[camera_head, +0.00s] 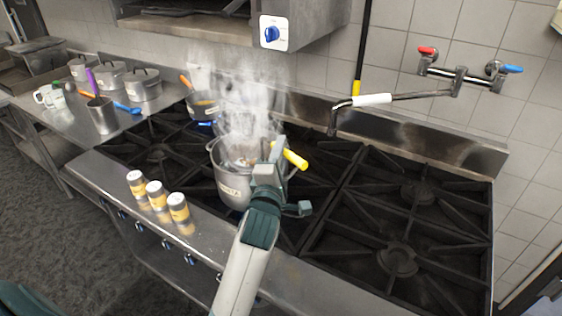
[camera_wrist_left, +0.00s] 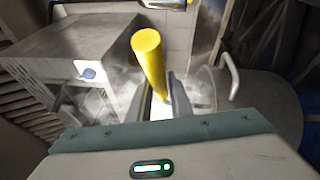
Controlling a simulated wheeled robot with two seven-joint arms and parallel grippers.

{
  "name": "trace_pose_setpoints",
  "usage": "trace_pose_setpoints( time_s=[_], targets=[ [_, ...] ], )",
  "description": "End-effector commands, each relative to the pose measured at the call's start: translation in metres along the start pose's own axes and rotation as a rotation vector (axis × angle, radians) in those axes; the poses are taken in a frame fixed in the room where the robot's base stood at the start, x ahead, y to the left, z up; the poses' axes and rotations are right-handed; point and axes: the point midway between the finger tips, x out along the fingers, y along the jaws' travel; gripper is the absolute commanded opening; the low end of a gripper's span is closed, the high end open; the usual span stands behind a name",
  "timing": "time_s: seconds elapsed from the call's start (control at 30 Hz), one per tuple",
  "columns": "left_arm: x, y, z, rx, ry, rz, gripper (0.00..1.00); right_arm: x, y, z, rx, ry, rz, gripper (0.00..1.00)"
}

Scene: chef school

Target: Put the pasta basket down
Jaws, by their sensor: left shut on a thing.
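My left gripper (camera_head: 277,162) is shut on the yellow handle of the pasta basket (camera_head: 294,157). The handle also shows between the fingers in the left wrist view (camera_wrist_left: 150,62). The basket's body is mostly hidden by the gripper, the steam and the pot wall, and I cannot tell whether it rests on anything. A steel pot (camera_head: 230,184) stands on the stove right beside and under the gripper, with some contents showing in its mouth. The pot also shows at the right of the left wrist view (camera_wrist_left: 262,100). My right gripper is not in view.
Several yellow-labelled shakers (camera_head: 157,195) stand on the stove's front ledge. A pan with an orange handle (camera_head: 204,106) and steam are behind. A pot-filler tap (camera_head: 372,99) reaches over the back. The right burner grates (camera_head: 400,215) are clear. Lidded pots (camera_head: 144,84) stand at left.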

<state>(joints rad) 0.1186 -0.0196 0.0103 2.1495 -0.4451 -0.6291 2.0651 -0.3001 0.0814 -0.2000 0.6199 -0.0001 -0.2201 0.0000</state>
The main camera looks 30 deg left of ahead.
Motion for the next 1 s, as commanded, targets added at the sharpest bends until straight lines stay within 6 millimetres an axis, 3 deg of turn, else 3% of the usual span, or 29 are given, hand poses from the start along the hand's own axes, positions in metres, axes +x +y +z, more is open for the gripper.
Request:
trace_pose_setpoints(
  time_s=[0.4, 0.83, 0.87, 0.9, 1.0],
  targets=[
    [-0.004, -0.033, -0.006, 0.002, -0.001, 0.001, 0.00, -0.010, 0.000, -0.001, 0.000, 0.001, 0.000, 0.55],
    [-0.005, -0.039, -0.007, 0.000, -0.002, 0.003, 0.00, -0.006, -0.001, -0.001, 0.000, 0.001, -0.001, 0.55],
    [-0.005, -0.039, -0.007, 0.000, -0.001, 0.000, 0.26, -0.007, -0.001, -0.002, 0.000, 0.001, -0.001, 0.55],
    [-0.005, -0.038, -0.007, 0.000, -0.001, 0.000, 0.35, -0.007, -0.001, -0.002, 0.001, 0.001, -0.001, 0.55],
    [-0.005, -0.038, -0.007, 0.000, -0.001, 0.000, 0.37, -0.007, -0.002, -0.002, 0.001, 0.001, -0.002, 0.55]
  ],
)
